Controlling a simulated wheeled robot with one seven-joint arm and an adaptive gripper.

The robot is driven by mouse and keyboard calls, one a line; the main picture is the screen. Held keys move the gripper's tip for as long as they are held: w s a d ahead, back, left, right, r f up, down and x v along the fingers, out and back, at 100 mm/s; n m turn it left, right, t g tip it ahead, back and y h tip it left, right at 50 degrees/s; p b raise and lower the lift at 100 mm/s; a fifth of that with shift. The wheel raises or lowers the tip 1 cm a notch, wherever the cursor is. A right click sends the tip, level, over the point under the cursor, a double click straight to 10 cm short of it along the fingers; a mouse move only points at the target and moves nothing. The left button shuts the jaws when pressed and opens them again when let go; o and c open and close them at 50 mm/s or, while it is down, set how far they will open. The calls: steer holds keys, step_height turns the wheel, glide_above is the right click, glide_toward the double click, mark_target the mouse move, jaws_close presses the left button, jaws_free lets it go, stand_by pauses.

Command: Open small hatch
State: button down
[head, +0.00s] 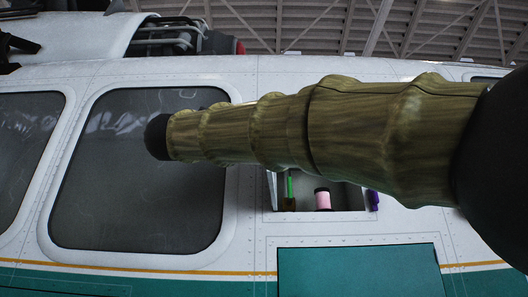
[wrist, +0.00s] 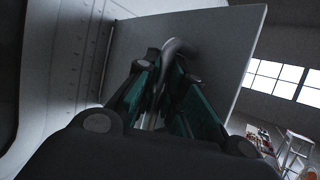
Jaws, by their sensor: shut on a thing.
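The small hatch's opening (head: 348,200) shows in the head view as a dark recess in the white helicopter side, below my arm, which covers its upper part. In the wrist view a flat pale panel (wrist: 225,60), which looks like the hatch door, stands out at an angle from the curved white hull. A curved grey handle (wrist: 180,46) is on it. My gripper (wrist: 163,75), with teal finger pads, is shut on this handle, one finger on each side. The gripper is hidden in the head view.
Inside the recess stand a pink cylinder with a dark top (head: 322,199) and a thin green item (head: 290,187). A purple item (head: 373,200) is at its right edge. A large dark window (head: 140,190) lies to the left. A stepladder (wrist: 295,150) stands far off.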

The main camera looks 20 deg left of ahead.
steer(key=c, duration=1.8)
jaws_free()
steer(key=shift+s, duration=0.1)
steer(key=shift+o, duration=0.2)
steer(key=shift+s, duration=0.1)
steer(key=v, duration=0.8)
steer(key=shift+x, duration=4.1)
steer(key=shift+a+f, duration=0.1)
